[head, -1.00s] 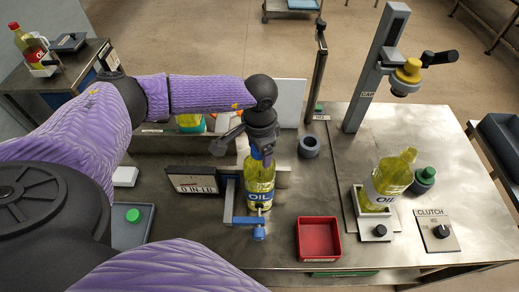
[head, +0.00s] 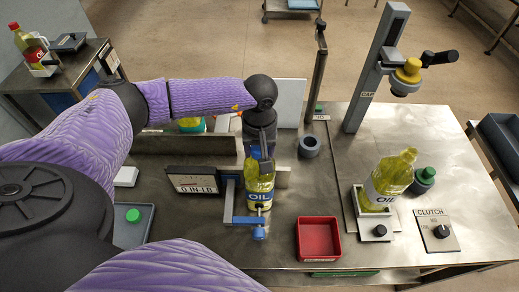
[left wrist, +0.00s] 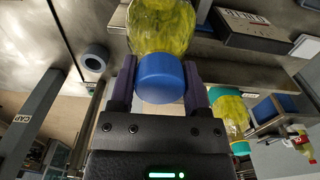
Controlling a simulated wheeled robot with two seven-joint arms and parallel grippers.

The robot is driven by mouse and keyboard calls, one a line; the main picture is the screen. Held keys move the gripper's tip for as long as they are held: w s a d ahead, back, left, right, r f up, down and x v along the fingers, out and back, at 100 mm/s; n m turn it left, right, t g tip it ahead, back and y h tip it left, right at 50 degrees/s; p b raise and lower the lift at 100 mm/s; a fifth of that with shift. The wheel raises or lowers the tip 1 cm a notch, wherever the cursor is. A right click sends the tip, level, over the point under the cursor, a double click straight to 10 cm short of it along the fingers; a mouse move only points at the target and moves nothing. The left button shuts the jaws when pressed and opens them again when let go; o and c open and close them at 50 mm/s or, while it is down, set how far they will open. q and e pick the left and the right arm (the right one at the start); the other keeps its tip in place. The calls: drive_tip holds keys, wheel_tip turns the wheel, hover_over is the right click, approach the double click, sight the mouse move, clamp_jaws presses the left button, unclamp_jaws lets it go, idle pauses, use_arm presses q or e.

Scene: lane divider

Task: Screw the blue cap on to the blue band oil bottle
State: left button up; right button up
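The blue band oil bottle (head: 260,184), with yellow oil and a blue OIL label, stands upright in a blue-handled clamp (head: 257,232). My left gripper (head: 262,158) is directly above it, pointing down. In the left wrist view the blue cap (left wrist: 161,78) is at the mouth of the bottle (left wrist: 161,27), between the fingers of my left gripper (left wrist: 160,85). Both fingers appear to press on the cap's sides. The neck is hidden behind the cap, and I cannot tell how tightly it sits. My right gripper is out of view.
A second oil bottle (head: 388,178) leans in a white holder at the right, beside a dark green cap (head: 425,175). A red tray (head: 318,240), a clutch panel (head: 437,230) and a press post (head: 376,70) stand around. A green cap (head: 133,215) lies at left.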

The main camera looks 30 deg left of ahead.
use_arm(q)
drive_tip(key=shift+c, duration=0.8)
drive_tip(key=m, duration=0.6)
drive_tip(key=o, duration=1.1)
wheel_tip(320, 180, up, 10)
drive_tip(key=shift+f+b, duration=0.1)
drive_tip(key=shift+b, duration=0.25)
